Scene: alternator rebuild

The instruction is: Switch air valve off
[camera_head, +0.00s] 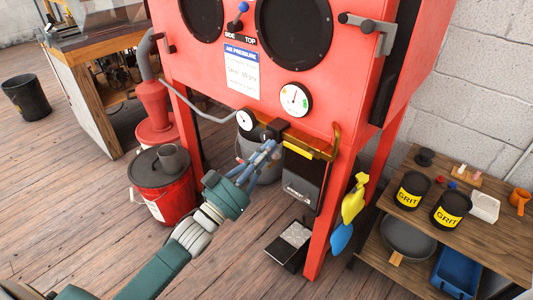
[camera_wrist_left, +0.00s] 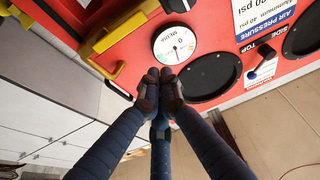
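The red blast cabinet (camera_head: 225,85) fills the top middle of the head view. On its lower front are a small gauge (camera_head: 246,121), a black fitting (camera_head: 275,127) and a yellow bar (camera_head: 321,153). The yellow bar also shows in the left wrist view (camera_wrist_left: 124,27). No part is clearly marked as the air valve, so I cannot tell its position. My left gripper (camera_head: 268,150) is just below the black fitting in the head view. Its fingertips (camera_wrist_left: 160,78) are together, with nothing seen between them. My right gripper is out of view.
A larger gauge (camera_head: 295,99) and a blue-knobbed SIDE/TOP lever (camera_head: 238,14) are on the cabinet front. A black pedal box (camera_head: 289,246) stands on the floor below. A red bucket (camera_head: 162,187) stands left. A wooden shelf with GRIT cans (camera_head: 411,190) stands right.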

